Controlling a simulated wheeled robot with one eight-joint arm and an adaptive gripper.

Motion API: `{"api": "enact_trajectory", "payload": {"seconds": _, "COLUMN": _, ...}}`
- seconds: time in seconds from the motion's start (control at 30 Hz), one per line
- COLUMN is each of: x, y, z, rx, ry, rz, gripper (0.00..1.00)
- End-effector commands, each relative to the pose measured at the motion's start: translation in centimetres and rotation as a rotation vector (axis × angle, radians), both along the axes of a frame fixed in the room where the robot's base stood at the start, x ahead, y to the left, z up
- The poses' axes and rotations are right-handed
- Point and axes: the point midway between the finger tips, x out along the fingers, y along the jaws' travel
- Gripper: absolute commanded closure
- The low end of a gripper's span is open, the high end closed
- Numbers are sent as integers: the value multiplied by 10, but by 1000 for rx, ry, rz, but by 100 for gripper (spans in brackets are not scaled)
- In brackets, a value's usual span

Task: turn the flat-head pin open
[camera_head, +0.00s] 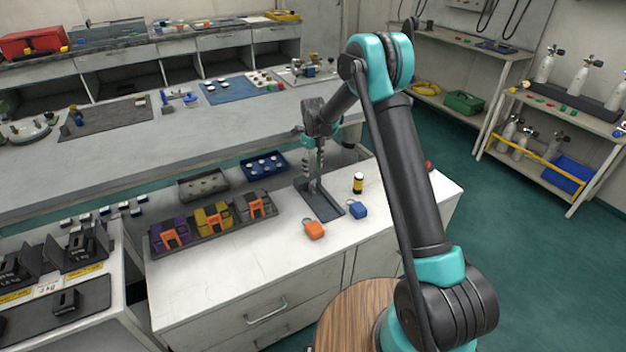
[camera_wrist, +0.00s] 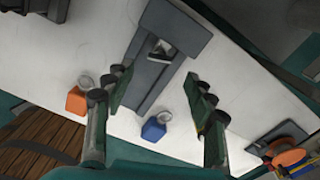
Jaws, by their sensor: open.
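A dark grey stand (camera_head: 320,205) lies on the white worktop, with an upright part under my gripper. In the wrist view the same stand (camera_wrist: 155,75) shows as a long plate with a wider end. A small pale metal piece (camera_wrist: 160,48) sits near that wider end; it looks like the flat-head pin, but it is too small to tell its turn. My gripper (camera_head: 314,172) points down above the stand. In the wrist view its two fingers (camera_wrist: 155,82) are spread, with the plate showing between them and nothing held.
An orange tag (camera_head: 314,229) and a blue tag (camera_head: 357,209), each with a ring, lie near the stand. A yellow-and-black bottle (camera_head: 358,183) stands to its right. A tray (camera_head: 205,233) of coloured blocks lies left. The front left worktop is clear.

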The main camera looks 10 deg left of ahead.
Motion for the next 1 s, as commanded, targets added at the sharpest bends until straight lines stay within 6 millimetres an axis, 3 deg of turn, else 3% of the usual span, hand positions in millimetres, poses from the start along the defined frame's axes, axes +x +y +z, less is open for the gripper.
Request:
{"api": "enact_trajectory", "payload": {"seconds": 0.1, "x": 0, "y": 0, "z": -24, "rx": 0, "ry": 0, "rz": 0, "gripper": 45}}
{"api": "enact_trajectory", "payload": {"seconds": 0.3, "x": 0, "y": 0, "z": -52, "rx": 0, "ry": 0, "rz": 0, "gripper": 45}}
{"api": "enact_trajectory", "payload": {"seconds": 0.5, "x": 0, "y": 0, "z": -64, "rx": 0, "ry": 0, "rz": 0, "gripper": 45}}
{"api": "enact_trajectory", "payload": {"seconds": 0.77, "x": 0, "y": 0, "z": -65, "rx": 0, "ry": 0, "rz": 0, "gripper": 45}}
{"api": "enact_trajectory", "payload": {"seconds": 1.0, "x": 0, "y": 0, "z": -65, "rx": 0, "ry": 0, "rz": 0, "gripper": 72}}
